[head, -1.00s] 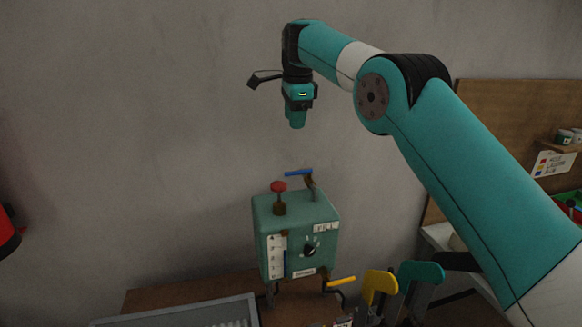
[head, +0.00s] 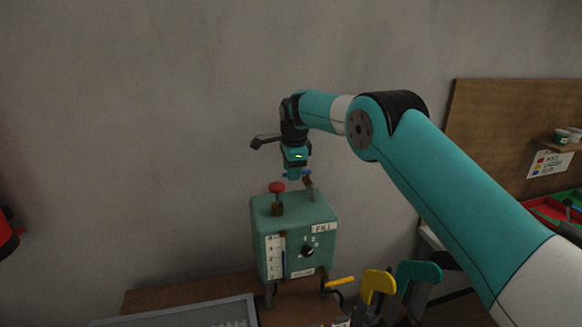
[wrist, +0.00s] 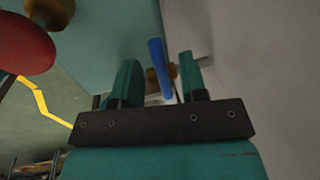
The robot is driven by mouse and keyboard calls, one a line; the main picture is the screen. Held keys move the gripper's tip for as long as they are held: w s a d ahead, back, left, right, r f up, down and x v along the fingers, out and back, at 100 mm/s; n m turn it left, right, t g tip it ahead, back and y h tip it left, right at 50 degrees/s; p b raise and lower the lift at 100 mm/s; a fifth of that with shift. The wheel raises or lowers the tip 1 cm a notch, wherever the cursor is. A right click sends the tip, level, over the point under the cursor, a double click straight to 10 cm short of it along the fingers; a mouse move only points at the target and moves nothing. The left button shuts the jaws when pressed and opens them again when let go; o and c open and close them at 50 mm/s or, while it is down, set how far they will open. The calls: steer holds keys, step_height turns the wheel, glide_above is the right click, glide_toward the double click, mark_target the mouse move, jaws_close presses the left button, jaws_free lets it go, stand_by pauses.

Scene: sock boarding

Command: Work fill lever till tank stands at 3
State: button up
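The tank (head: 296,215) is a green box against the wall, with a numbered gauge (head: 274,259) on its front. A blue strip shows beside the scale; its exact level is too small to read. A FILL label (head: 321,227) sits at the upper right of the front. Above it is a lever with a blue handle (wrist: 156,50), mostly hidden behind my gripper (head: 294,174) in the head view. In the wrist view my gripper (wrist: 159,66) is open, its fingers on either side of the blue handle, with gaps showing on both sides.
A red knob (head: 277,187) stands on the tank top, left of the lever; it also shows in the wrist view (wrist: 22,43). A black dial (head: 308,250) and a yellow-handled lever (head: 339,282) are lower down. A grey tray (head: 190,313) lies at the front left.

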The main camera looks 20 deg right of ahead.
jaws_close()
steer(key=shift+s+d+f+n+b, duration=0.1)
steer(key=shift+s+n+b, duration=0.15)
steer(key=shift+n+b, duration=0.3)
steer(key=shift+s+n+y, duration=0.3)
steer(key=shift+s+n, duration=0.1)
steer(key=shift+n, duration=0.65)
steer(key=shift+r, duration=0.2)
jaws_free()
steer(key=shift+r, duration=0.1)
steer(key=s+d+r, duration=0.1)
steer(key=s+r, duration=0.2)
steer(key=r, duration=1.3)
steer(key=shift+s+r, duration=0.15)
steer(key=shift+r, duration=0.25)
